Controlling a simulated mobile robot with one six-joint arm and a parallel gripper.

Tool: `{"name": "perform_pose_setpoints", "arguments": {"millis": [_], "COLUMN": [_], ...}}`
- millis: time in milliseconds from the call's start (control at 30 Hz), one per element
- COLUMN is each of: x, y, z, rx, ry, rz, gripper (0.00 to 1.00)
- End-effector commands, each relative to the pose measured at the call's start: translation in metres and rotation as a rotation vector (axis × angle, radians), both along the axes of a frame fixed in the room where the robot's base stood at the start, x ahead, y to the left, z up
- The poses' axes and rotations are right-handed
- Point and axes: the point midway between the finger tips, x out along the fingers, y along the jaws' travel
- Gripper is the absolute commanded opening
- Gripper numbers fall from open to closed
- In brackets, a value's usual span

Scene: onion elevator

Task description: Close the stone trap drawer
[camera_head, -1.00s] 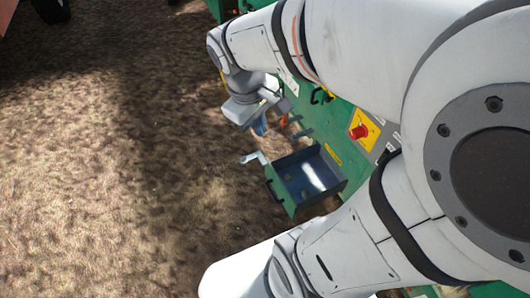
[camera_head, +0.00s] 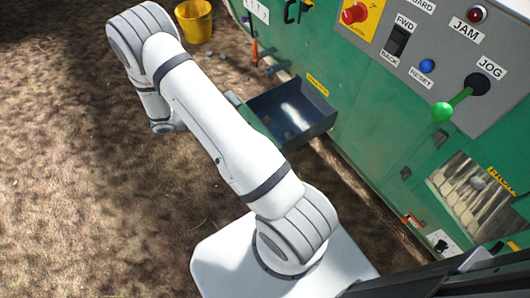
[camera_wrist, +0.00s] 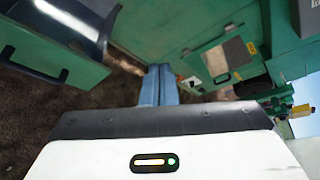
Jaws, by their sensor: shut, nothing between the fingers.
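The stone trap drawer (camera_head: 318,112) is pulled out of the green machine in the head view, its dark tray open at the top. In the wrist view the drawer's green front (camera_wrist: 25,58) with a black handle (camera_wrist: 38,72) is at the upper left. My gripper (camera_wrist: 160,72) shows in the wrist view as two bluish fingers pressed together, shut and empty. They are to the right of the drawer front and look apart from it. My arm hides the fingers in the head view.
The green machine (camera_head: 345,155) carries a control panel with a red knob (camera_head: 354,13), a blue button (camera_head: 427,66) and a green-tipped lever (camera_head: 443,112). A yellow bucket (camera_head: 195,22) stands on the ground at the back. The brown ground (camera_head: 60,190) at left is clear.

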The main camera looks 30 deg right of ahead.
Motion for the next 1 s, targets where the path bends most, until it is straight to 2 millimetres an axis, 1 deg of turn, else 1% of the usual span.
{"name": "perform_pose_setpoints", "arguments": {"millis": [33, 67, 100, 167, 200, 300, 400, 500, 600, 667, 767, 867, 1000], "x": [0.001, 0.002, 0.003, 0.003, 0.003, 0.001, -0.002, -0.004, -0.005, -0.005, -0.004, -0.004, -0.003], "y": [0.0, 0.0, 0.0, 0.0, -0.001, -0.001, 0.0, -0.001, -0.003, -0.007, -0.02, -0.04, -0.071], "z": [-0.054, -0.074, -0.1, -0.137, -0.159, -0.207, -0.24, -0.258, -0.265, -0.266, -0.265, -0.266, -0.267], "rx": [-0.028, -0.044, -0.064, -0.095, -0.115, -0.158, -0.191, -0.211, -0.22, -0.222, -0.22, -0.219, -0.218], "ry": [0.09, 0.14, 0.206, 0.299, 0.359, 0.484, 0.574, 0.63, 0.652, 0.657, 0.657, 0.657, 0.655], "rz": [0.054, 0.087, 0.128, 0.187, 0.222, 0.297, 0.35, 0.381, 0.394, 0.395, 0.393, 0.391, 0.391], "gripper": [0.0, 0.0, 0.0, 0.0, 0.0, 0.0, 0.0, 0.0, 0.0, 0.0, 0.0, 0.0, 0.0]}}
